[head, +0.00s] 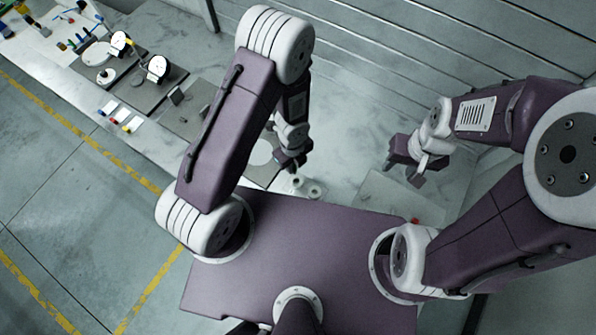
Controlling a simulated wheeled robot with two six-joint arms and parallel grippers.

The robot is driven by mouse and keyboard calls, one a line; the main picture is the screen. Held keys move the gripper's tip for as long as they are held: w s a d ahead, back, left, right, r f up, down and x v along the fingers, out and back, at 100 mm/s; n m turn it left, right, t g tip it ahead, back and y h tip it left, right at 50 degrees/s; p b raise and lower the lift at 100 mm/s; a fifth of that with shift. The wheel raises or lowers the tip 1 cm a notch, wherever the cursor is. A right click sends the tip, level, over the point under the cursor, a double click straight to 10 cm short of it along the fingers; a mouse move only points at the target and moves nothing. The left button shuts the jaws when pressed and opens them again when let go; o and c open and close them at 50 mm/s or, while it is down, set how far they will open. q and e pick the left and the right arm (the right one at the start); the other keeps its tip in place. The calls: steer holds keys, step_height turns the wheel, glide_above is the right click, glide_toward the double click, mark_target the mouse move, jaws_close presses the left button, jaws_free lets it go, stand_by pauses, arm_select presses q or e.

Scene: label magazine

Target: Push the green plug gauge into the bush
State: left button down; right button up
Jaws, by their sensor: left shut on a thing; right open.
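My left gripper (291,161) is low over the grey worktop, near the middle of the head view. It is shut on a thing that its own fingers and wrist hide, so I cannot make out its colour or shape. Two small pale ring-shaped pieces (316,190) stand just below it in the picture, apart from each other; they look like bushes. I cannot tell whether the gripper touches them. No green plug gauge can be made out for sure. My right gripper (418,170) is open and empty, well to the right above the worktop.
A pale round disc (261,152) lies left of my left gripper, partly hidden. Dial instruments (158,68) stand on dark plates at the upper left, with small coloured handled pieces (125,118) nearby. A ribbed metal wall (400,45) runs behind. The worktop between my grippers is clear.

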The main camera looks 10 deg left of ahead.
arm_select(q)
steer(key=shift+s+d+f+b, duration=0.1)
steer(key=shift+d+f+b, duration=0.05)
steer(key=shift+f+b, duration=0.45)
steer(key=shift+d+f+b, duration=0.15)
steer(key=shift+f+b, duration=0.35)
steer(key=shift+b, duration=0.1)
step_height(320, 180, down, 3)
steer(key=b, duration=0.3)
steer(key=shift+s+d+f, duration=0.1)
steer(key=shift+d+f, duration=0.05)
steer(key=shift+f, duration=0.05)
arm_select(e)
step_height(320, 180, down, 6)
steer(key=d, duration=0.1)
steer(key=shift+s, duration=0.2)
arm_select(q)
steer(key=shift+d, duration=0.15)
arm_select(e)
steer(key=shift+s+d, duration=0.1)
steer(key=shift+d, duration=0.1)
steer(key=shift+a, duration=0.1)
